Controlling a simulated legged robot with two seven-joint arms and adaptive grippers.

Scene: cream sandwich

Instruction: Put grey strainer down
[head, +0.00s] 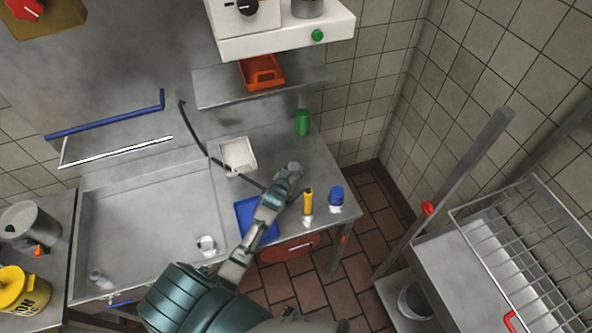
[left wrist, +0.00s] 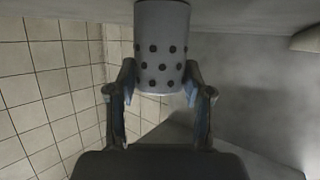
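The grey strainer (left wrist: 162,50) is a pale cylinder with rows of dark holes. In the left wrist view it sits between the two fingers of my left gripper (left wrist: 160,85), which press against its sides. In the head view the strainer (head: 294,167) shows small at the end of my left gripper (head: 287,178), over the right part of the metal counter (head: 325,180). I cannot tell whether its base touches the counter. My right gripper is not in view.
A blue tray (head: 246,208) lies partly under my left arm. A yellow bottle (head: 308,198), a blue-topped jar (head: 336,195), a green can (head: 303,122) and a white container (head: 238,155) stand around the strainer. A shelf (head: 215,88) hangs behind.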

